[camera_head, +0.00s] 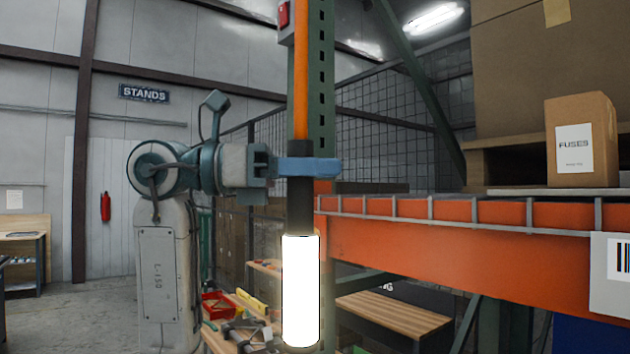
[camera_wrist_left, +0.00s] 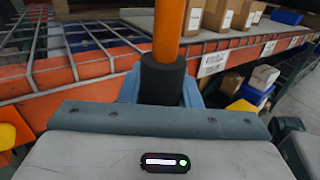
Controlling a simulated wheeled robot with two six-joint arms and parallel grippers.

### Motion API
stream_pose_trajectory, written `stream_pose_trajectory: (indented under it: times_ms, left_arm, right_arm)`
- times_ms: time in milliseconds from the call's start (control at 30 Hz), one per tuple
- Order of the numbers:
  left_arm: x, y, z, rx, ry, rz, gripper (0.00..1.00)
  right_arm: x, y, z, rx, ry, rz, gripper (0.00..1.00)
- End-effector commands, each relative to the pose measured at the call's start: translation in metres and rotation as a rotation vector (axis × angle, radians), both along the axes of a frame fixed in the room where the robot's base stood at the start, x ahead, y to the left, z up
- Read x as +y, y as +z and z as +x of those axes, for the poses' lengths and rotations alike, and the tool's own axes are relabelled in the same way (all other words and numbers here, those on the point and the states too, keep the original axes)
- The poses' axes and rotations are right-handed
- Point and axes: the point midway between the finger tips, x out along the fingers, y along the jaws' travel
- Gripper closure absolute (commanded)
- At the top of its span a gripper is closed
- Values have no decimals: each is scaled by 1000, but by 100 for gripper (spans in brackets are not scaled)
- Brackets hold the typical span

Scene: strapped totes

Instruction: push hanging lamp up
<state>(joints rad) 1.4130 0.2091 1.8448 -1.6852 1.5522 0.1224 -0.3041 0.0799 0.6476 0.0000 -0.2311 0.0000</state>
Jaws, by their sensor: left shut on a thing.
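The hanging lamp (camera_head: 300,290) is a glowing white tube with a black upper part. It hangs upright in front of the green rack post, below an orange strap or cord (camera_head: 301,80). My left gripper (camera_head: 305,168) comes in from the left, its blue fingers shut around the lamp's black collar. In the left wrist view the black collar (camera_wrist_left: 162,80) stands between the blue fingers, with the orange cord (camera_wrist_left: 169,25) rising from it. The lit tube is hidden there. My right gripper is not in view.
An orange rack beam (camera_head: 450,250) with wire decking runs just right of the lamp. A box labelled FUSES (camera_head: 582,140) stands on the shelf. A bench with a red bin (camera_head: 217,305) and tools lies below left of the lamp. A red box (camera_head: 284,14) sits at the top of the cord.

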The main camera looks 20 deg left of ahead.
Motion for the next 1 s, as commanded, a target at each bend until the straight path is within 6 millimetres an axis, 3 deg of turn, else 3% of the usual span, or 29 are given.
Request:
stream_pose_trajectory:
  times_ms: [33, 100, 300, 500, 700, 1000]
  left_arm:
    - [0, 27, 0, -1, 0, -1, 100]
    - [0, 49, 0, 0, 1, -1, 100]
    - [0, 111, 0, 0, 1, -1, 100]
    - [0, 160, 0, 0, 0, -1, 100]
    - [0, 188, 0, 0, 0, -1, 100]
    - [0, 200, 0, -1, 1, -3, 100]
  right_arm:
    - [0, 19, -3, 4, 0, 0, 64]
    - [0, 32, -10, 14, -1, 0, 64]
    - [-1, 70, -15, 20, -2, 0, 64]
    - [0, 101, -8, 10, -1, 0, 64]
    - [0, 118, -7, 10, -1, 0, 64]
    - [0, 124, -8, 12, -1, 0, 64]
